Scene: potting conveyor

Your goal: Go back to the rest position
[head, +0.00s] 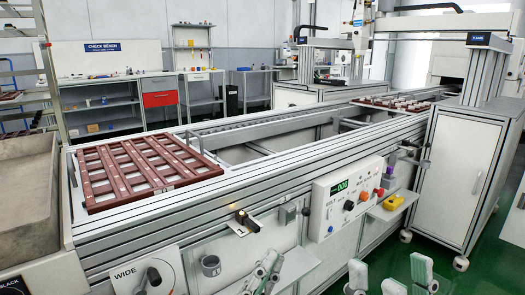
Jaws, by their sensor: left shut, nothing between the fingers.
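My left gripper (268,268) shows at the bottom edge, in front of the conveyor's front side. Its pale fingers are close together, shut with nothing seen between them. My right gripper (389,272) is at the bottom right, over the green floor. Its green-tipped fingers stand well apart, open and empty. Both grippers are cut off by the lower frame edge. Neither visibly touches the conveyor (290,150).
A maroon slotted tray (150,168) lies on the conveyor's left end; another tray (398,103) with pale items is at the far end. A control panel (347,197) and a small shelf with a yellow device (393,202) project in front. A white cabinet (457,180) stands right.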

